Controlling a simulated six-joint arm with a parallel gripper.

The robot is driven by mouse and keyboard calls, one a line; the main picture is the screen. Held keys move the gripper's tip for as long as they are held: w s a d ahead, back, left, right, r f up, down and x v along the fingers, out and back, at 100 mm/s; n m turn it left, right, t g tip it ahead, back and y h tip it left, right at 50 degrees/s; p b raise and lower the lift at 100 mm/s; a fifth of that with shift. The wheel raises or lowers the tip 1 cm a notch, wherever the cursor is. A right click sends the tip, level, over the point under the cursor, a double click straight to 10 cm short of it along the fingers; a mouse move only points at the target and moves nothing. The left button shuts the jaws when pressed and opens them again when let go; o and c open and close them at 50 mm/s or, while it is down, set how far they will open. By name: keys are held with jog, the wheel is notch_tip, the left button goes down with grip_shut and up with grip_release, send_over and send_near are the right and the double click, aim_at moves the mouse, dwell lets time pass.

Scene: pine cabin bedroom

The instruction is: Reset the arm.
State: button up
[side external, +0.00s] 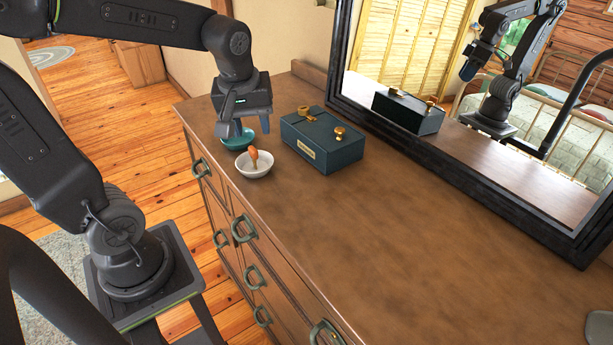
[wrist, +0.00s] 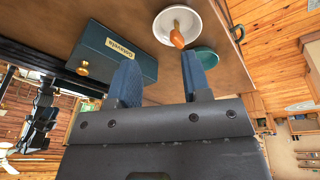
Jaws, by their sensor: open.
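My gripper (side external: 248,127) is open and empty above the dresser top, over the teal bowl and behind the white bowl. In the wrist view its two blue fingertips (wrist: 158,72) are spread apart, with the dresser top showing between them. My arm reaches in from the left, from its base beside the dresser.
A teal bowl (side external: 236,143) and a white bowl (side external: 254,172) holding an orange-brown item (side external: 253,154) sit near the dresser's left edge. A dark teal box (side external: 325,150) with brass-coloured pieces on its lid stands beside them. A black-framed mirror (side external: 480,150) rises behind. The dresser's front right (side external: 400,240) is clear.

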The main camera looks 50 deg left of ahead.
jog(key=s+d+r+m+t+h, duration=0.1)
jog(key=s+d+r+m+t, duration=0.1)
jog(key=s+d+m, duration=0.5)
jog(key=d+m+t, duration=0.1)
jog(key=d+m, duration=0.1)
jog(key=m, duration=0.2)
jog(key=shift+s+r+m+t+h, duration=0.2)
jog(key=shift+s+m+t+h, duration=0.1)
jog(key=shift+s, duration=0.05)
